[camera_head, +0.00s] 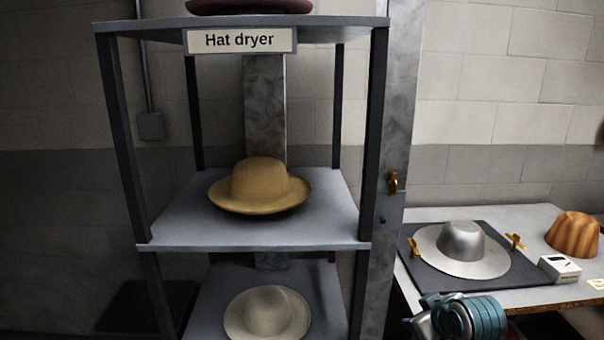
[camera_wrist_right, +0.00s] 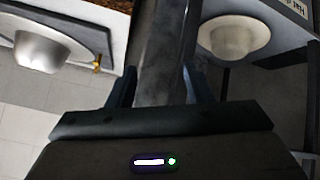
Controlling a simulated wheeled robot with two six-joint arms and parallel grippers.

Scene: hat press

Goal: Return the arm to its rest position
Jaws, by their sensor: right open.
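My right gripper (camera_wrist_right: 158,88) shows in the right wrist view with its two dark fingers apart and nothing between them. Part of my right arm (camera_head: 455,316) shows at the bottom right of the head view. My left gripper is in neither view. A tan hat (camera_head: 259,186) sits on the middle shelf of the hat dryer rack (camera_head: 240,40). A cream hat (camera_head: 267,313) sits on the shelf below; a pale hat also shows at the upper right of the wrist view (camera_wrist_right: 234,36).
A metal hat form (camera_head: 461,246) with a wide brim stands on a dark plate on the right table (camera_head: 535,217), beside a ribbed copper mould (camera_head: 573,234) and a small white box (camera_head: 559,268). A grey post (camera_head: 395,130) stands between rack and table. A dark red hat (camera_head: 250,6) tops the rack.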

